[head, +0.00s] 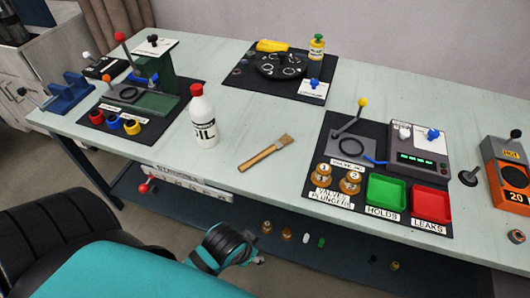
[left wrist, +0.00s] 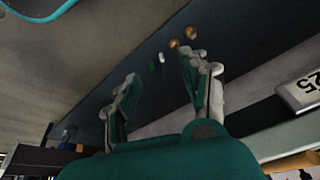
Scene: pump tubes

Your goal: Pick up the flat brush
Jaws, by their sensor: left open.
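The flat brush (head: 263,154) lies flat on the pale worktable in the head view, between the white oil bottle and the black mat at the right. Its light wooden handle points to the lower left and its bristles to the upper right. My left gripper (head: 256,257) is low in front of the table edge, below the brush and apart from it. In the left wrist view the left gripper (left wrist: 160,68) is open, with nothing between its fingers. My right gripper is not in view.
The white bottle (head: 204,121) with a red cap stands left of the brush. A black mat (head: 317,175) with a tester, plungers, a green tray (head: 387,193) and a red tray (head: 431,202) is to the right. Bare tabletop surrounds the brush. Small parts lie on the lower shelf (head: 340,254).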

